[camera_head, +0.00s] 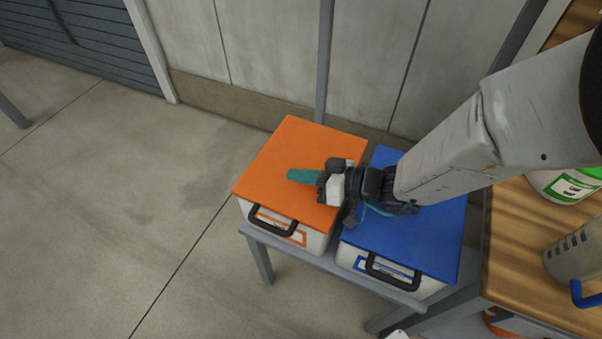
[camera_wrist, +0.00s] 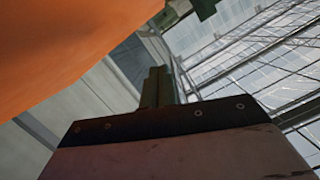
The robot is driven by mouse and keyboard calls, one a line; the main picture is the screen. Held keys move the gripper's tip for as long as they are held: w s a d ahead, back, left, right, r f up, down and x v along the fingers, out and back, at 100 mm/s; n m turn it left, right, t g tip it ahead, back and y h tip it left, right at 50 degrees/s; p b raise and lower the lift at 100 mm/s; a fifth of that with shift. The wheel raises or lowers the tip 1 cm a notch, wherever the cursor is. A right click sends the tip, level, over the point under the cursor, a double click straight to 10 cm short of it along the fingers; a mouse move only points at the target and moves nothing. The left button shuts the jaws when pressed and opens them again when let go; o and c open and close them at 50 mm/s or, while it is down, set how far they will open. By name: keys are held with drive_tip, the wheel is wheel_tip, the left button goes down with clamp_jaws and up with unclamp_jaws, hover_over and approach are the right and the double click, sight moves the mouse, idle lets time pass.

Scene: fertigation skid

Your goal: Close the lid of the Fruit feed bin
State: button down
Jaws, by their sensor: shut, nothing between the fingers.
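Two pale bins stand side by side, one with an orange lid (camera_head: 283,155) and one with a blue lid (camera_head: 436,225). Their labels are too small to read, so I cannot tell which is the Fruit feed bin. Both lids look flat and down on their bins. My gripper (camera_head: 303,176) is shut and empty, with its teal fingers over the middle of the orange lid; I cannot tell whether they touch it. In the wrist view, an orange surface (camera_wrist: 70,45) fills the upper left. My wrist hides part of both lids.
The bins rest on a grey metal stand (camera_head: 330,264) against the wall. A wooden table (camera_head: 520,240) at the right holds a grey jug (camera_head: 575,252) and a white and green container (camera_head: 565,185). The concrete floor at left is clear.

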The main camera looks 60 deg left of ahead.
drive_tip(key=w+d+r, duration=0.5)
drive_tip(key=d+r, duration=0.1)
drive_tip(key=d, duration=0.2)
drive_tip(key=shift+w+r, duration=0.15)
drive_tip(key=shift+r, duration=0.05)
drive_tip(key=shift+d, duration=0.1)
drive_tip(key=s+d+m+g+h, duration=0.2)
drive_tip(key=s+d+m+h, duration=0.3)
drive_tip(key=d, duration=0.4)
drive_tip(key=w+d+r+m+t+h, duration=0.2)
drive_tip(key=d+r+m+t, duration=0.2)
drive_tip(key=d, duration=1.1)
drive_tip(key=w+d+r+m+t+h, duration=0.2)
drive_tip(key=d+r+m+t, duration=0.2)
drive_tip(key=d, duration=1.1)
drive_tip(key=w+d+r+m+t+h, duration=0.2)
drive_tip(key=d+r+m, duration=0.6)
drive_tip(key=d, duration=0.7)
drive_tip(key=t+h, duration=0.1)
drive_tip(key=t, duration=0.1)
drive_tip(key=shift+r+t, duration=0.2)
drive_tip(key=shift+t, duration=0.2)
